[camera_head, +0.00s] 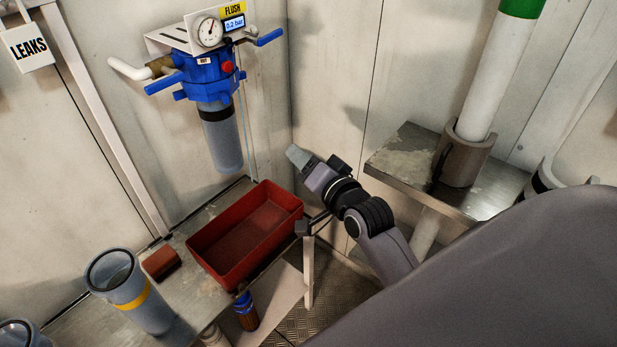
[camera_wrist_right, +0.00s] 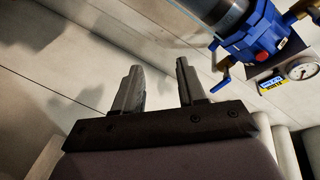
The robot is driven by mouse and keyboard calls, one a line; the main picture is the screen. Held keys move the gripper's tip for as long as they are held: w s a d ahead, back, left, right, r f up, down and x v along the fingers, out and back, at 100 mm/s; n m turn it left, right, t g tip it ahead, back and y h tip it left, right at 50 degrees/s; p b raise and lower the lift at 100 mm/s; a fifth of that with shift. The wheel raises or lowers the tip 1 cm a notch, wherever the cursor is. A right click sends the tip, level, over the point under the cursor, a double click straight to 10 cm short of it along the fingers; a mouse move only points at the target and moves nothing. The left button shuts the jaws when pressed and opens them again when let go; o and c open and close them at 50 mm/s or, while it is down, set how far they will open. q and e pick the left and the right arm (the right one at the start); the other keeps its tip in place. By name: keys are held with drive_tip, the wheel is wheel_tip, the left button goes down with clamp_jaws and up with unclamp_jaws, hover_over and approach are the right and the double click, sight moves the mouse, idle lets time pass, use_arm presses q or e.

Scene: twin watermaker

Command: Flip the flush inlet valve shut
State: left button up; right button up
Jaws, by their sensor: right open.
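The flush unit has a blue filter head (camera_head: 207,75) on the back wall, with a grey bowl (camera_head: 221,138) below. One blue lever handle (camera_head: 163,83) sticks out at its left, by a brass fitting and white pipe. Another blue lever handle (camera_head: 270,37) sticks out at its right. I cannot tell which belongs to the inlet valve. My right gripper (camera_head: 297,156) is right of and below the unit, apart from it. In the right wrist view my gripper (camera_wrist_right: 158,68) is open and empty. There the unit's blue head (camera_wrist_right: 256,38) and a blue lever (camera_wrist_right: 222,73) appear upside down at upper right.
A pressure gauge (camera_head: 208,31) and a display reading 0.2 bar (camera_head: 234,23) sit on the unit. A red tray (camera_head: 222,279) lies on the bench below. A clear cup with a yellow band (camera_head: 149,307) stands left. A metal shelf (camera_head: 398,157) is right of my arm.

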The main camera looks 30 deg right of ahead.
drive_tip(key=shift+n+g, duration=0.5)
drive_tip(key=shift+n, duration=0.4)
drive_tip(key=shift+s+a+f, duration=0.1)
drive_tip(key=shift+s+f, duration=0.25)
drive_tip(key=shift+f, duration=0.25)
drive_tip(key=shift+s+a+f, duration=0.15)
drive_tip(key=shift+s+f, duration=0.15)
drive_tip(key=shift+f, duration=0.35)
drive_tip(key=shift+s+a+f, duration=0.1)
drive_tip(key=shift+s+f, duration=0.25)
drive_tip(key=shift+f, duration=0.25)
drive_tip(key=shift+o, duration=0.3)
